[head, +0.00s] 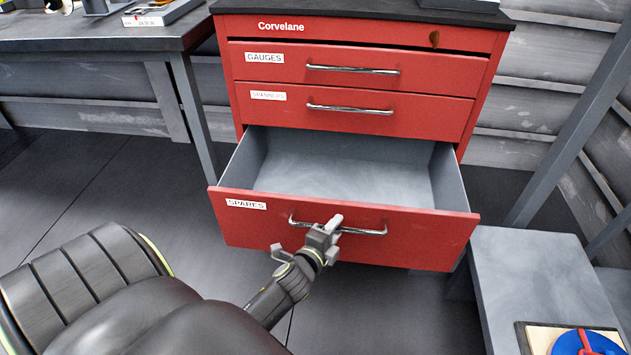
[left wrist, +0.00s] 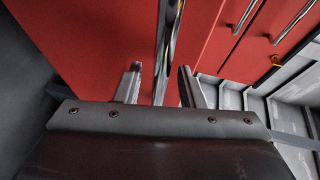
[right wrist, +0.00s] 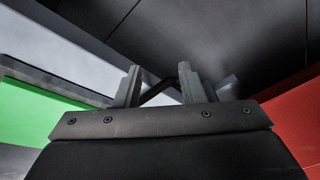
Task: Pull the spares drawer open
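The spares drawer (head: 330,225) is the bottom drawer of a red cabinet, with a "SPARES" label (head: 246,204). It stands well out, its grey inside showing empty. My left gripper (head: 325,232) is at its chrome handle (head: 365,232). In the left wrist view, the handle (left wrist: 170,35) runs between the two fingers of the left gripper (left wrist: 160,85), which stand apart; contact cannot be made out. My right gripper (right wrist: 157,85) shows only in its own wrist view, open with nothing between its fingers.
The gauges drawer (head: 350,68) and spanners drawer (head: 350,108) above are shut. A dark workbench (head: 100,38) stands left. A grey surface (head: 530,265) at the right bears a tray with a blue and red item (head: 585,345). Dark floor lies around the cabinet.

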